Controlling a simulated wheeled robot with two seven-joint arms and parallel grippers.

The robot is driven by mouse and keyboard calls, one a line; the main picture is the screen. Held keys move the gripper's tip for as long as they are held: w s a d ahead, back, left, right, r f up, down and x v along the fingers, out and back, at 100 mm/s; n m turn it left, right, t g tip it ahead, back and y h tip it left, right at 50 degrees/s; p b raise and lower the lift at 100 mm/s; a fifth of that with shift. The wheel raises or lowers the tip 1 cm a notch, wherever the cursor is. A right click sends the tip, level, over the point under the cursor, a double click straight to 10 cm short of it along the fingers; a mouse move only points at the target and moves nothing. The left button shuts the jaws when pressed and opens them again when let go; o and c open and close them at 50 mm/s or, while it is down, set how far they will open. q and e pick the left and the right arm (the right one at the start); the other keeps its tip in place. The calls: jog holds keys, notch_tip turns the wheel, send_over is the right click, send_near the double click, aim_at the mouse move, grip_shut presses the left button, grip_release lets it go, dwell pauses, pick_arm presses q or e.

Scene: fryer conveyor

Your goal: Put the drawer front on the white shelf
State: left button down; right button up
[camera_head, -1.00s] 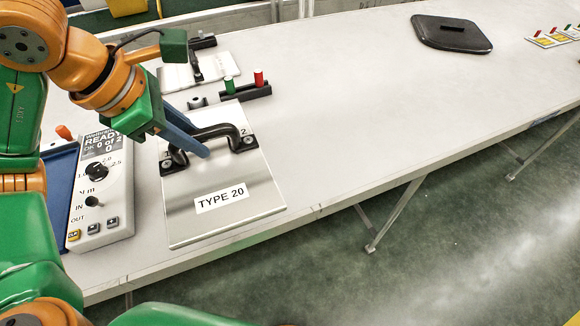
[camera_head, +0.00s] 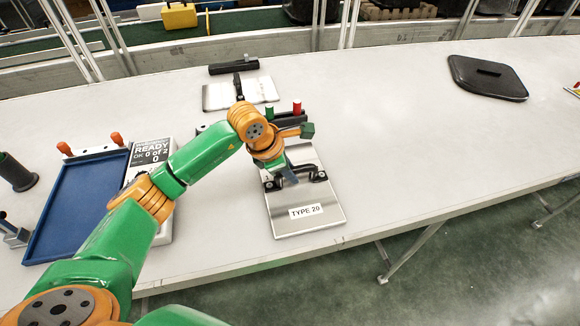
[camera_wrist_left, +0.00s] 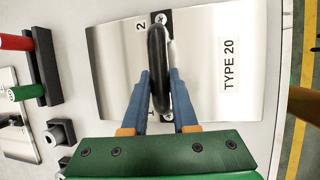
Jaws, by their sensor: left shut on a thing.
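The drawer front (camera_head: 300,195) is a brushed metal plate with a black bar handle and a "TYPE 20" label. It appears to lie flat on the white table near its front edge. My left gripper (camera_head: 288,177) reaches down over it and is shut on the black handle. In the left wrist view, the blue fingers (camera_wrist_left: 160,95) sit on both sides of the handle (camera_wrist_left: 158,60), with the plate (camera_wrist_left: 205,80) below. I cannot make out a separate white shelf. My right gripper is not in view.
A red and green peg block (camera_head: 290,117) and a second metal plate (camera_head: 222,95) lie behind the drawer front. A tester box (camera_head: 152,155) and blue tray (camera_head: 75,205) are to the left. A black lid (camera_head: 487,75) lies far right; the table (camera_head: 410,120) between is clear.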

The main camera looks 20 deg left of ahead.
pick_arm(q)
jog(key=shift+d, duration=0.1)
jog(key=c, duration=0.7)
grip_release()
jog(key=shift+s, duration=0.1)
jog(key=shift+r, duration=0.25)
jog(key=b+v, duration=0.1)
jog(key=v, duration=1)
jog(key=shift+s+r, duration=0.15)
jog(key=shift+r, duration=0.15)
